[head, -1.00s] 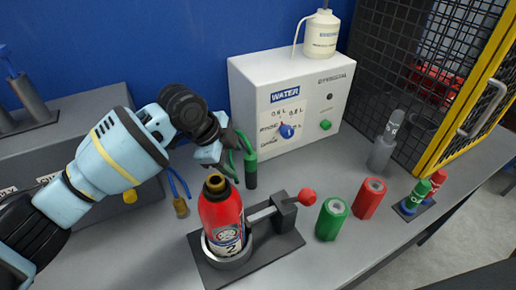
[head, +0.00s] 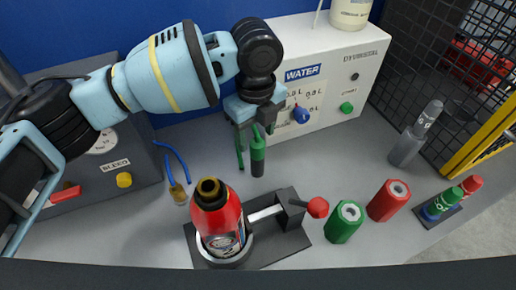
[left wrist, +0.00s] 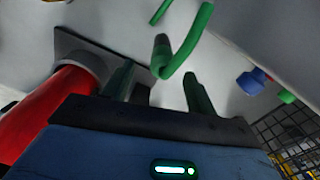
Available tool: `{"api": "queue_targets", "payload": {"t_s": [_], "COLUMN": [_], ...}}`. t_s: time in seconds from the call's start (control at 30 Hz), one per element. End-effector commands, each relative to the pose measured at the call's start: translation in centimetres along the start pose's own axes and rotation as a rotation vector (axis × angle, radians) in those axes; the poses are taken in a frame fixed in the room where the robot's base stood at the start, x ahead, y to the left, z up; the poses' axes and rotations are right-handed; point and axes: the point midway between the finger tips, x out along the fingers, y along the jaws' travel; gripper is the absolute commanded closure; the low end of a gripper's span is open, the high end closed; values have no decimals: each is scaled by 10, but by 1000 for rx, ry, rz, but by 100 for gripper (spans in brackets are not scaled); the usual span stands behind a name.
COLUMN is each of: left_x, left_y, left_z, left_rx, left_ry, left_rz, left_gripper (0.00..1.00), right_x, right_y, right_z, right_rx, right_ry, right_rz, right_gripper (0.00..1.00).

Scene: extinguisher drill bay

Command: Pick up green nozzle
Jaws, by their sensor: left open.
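The green nozzle (head: 257,155), with a green upper part and a black lower end, stands upright in front of the white water box. A green hose (head: 240,152) runs beside it. My left gripper (head: 254,122) is above the nozzle and partly covers its top in the head view. The bent green hose (left wrist: 187,45) and a dark nozzle end (left wrist: 160,45) show just past the fingertips. I cannot tell whether a finger touches them. My right gripper is out of view.
A red extinguisher (head: 216,218) stands in a dark clamp base (head: 285,238) in front of the nozzle. The water box (head: 345,70) is behind. Green (head: 343,222) and red (head: 388,200) cylinders stand to the right. A blue hose (head: 172,165) lies left.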

Motion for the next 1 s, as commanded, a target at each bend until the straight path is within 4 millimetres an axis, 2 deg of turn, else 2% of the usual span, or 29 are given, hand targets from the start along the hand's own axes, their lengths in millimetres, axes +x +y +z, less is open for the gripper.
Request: {"api": "queue_targets", "payload": {"t_s": [0.17, 0.53, 0.83, 1.0], "left_x": [4, 49, 53, 53], "left_y": [0, -3, -3, -3], "left_z": [0, 1, 1, 1], "left_rx": [-1, -2, -2, -2], "left_ry": [-1, 0, 0, 0], "left_rz": [-1, 0, -1, -1], "left_gripper": [43, 43, 43, 65], "right_x": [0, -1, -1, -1], "right_y": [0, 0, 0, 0], "right_z": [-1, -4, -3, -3], "right_rx": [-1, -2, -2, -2], "right_ry": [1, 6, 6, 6], "right_rz": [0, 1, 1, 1], "right_gripper": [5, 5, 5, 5]}}
